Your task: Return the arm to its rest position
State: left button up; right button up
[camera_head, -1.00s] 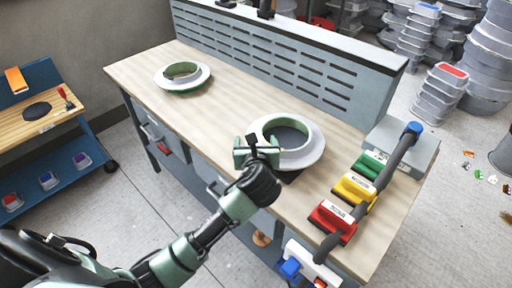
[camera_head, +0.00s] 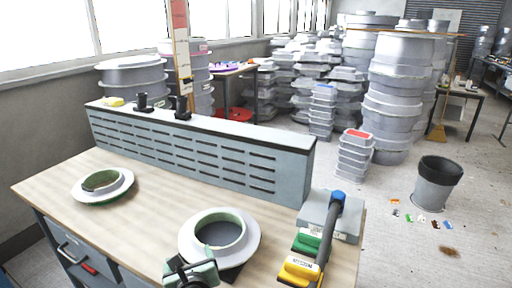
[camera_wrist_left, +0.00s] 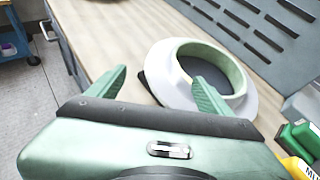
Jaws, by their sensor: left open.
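My left gripper (camera_head: 190,272) shows at the bottom of the head view, beside the near edge of a white ring-shaped mould with a green inner wall (camera_head: 220,237). In the left wrist view its two green fingers (camera_wrist_left: 160,92) are spread apart with nothing between them. The same ring mould (camera_wrist_left: 247,103) lies just beyond the fingers, on a dark pad on the workbench (camera_wrist_left: 105,30). Whether a finger touches the mould I cannot tell. Most of my left arm is out of the head view. My right gripper is not in view.
A second ring mould (camera_head: 88,193) lies at the workbench's left. A slotted grey panel (camera_head: 200,152) stands along the back. Green (camera_head: 306,242) and yellow (camera_head: 299,270) blocks and a grey box (camera_head: 330,212) sit at the right. A bin (camera_head: 436,185) stands on the floor.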

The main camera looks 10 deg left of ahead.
pick_arm(q)
jog(key=s+f+n+g+h, duration=0.25)
jog(key=s+f+n, duration=0.25)
jog(key=s+n, duration=0.4)
jog(key=s+d+f+n+g+h, duration=0.1)
jog(key=s+f+n+g, duration=0.25)
jog(key=s+n, duration=0.55)
jog(key=s+f+n+g+h, duration=0.2)
jog(key=s+f+n, duration=0.3)
jog(key=s+n, duration=0.4)
notch_tip(320, 180, down, 28)
jog(key=s+g, duration=0.2)
jog(key=s+a+f, duration=0.2)
jog(key=s+f, duration=1.2)
jog(key=s, duration=0.2)
jog(key=shift+s+a+f+g, duration=0.3)
jog(key=shift+s+a+g, duration=0.05)
jog(key=shift+g, duration=0.05)
